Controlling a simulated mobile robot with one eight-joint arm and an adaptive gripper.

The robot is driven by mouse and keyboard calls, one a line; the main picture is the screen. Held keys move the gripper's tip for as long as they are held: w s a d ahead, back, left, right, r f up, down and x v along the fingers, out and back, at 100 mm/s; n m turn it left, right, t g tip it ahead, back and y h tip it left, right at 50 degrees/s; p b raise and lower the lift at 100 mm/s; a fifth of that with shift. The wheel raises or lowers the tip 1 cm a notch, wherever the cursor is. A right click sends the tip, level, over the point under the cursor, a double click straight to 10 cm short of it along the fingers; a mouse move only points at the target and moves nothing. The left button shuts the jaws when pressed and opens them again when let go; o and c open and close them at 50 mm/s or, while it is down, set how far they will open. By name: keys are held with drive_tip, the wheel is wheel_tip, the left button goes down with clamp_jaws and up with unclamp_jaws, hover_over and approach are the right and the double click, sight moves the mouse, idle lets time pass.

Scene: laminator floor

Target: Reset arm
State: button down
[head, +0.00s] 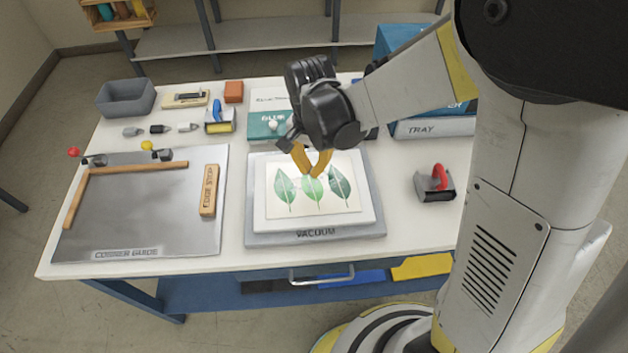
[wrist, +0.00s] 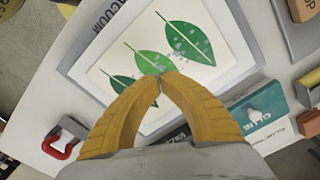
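My gripper (head: 312,175) is over the leaf print (head: 270,202) on the vacuum plate (head: 315,240). Its yellow fingers come together at the tips, with nothing seen between them. The print is a cream sheet with three green leaves. I cannot tell whether the tips touch it. My arm reaches in from the right, bent at the wrist above the table.
The corner guide plate (head: 140,225) with its edge stop (head: 209,190) lies to the left. A red-handled tool (head: 436,184) stands to the right. The glue box (head: 268,125), a roller (head: 219,122) and a grey bin (head: 126,97) are behind.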

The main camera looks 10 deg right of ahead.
drive_tip(key=shift+r+p, duration=0.3)
drive_tip(key=shift+r, duration=0.25)
drive_tip(key=shift+d+r, duration=0.15)
drive_tip(key=shift+r, duration=0.05)
drive_tip(key=s+d+r+n+t+b, duration=0.3)
drive_tip(key=s+d+r+n+t, duration=0.3)
drive_tip(key=s+d+r, duration=0.4)
drive_tip(key=d+r+t, duration=0.1)
drive_tip(key=d, duration=0.2)
drive_tip(key=shift+s+r, duration=0.2)
drive_tip(key=shift+s, duration=0.2)
drive_tip(key=shift+d, duration=0.1)
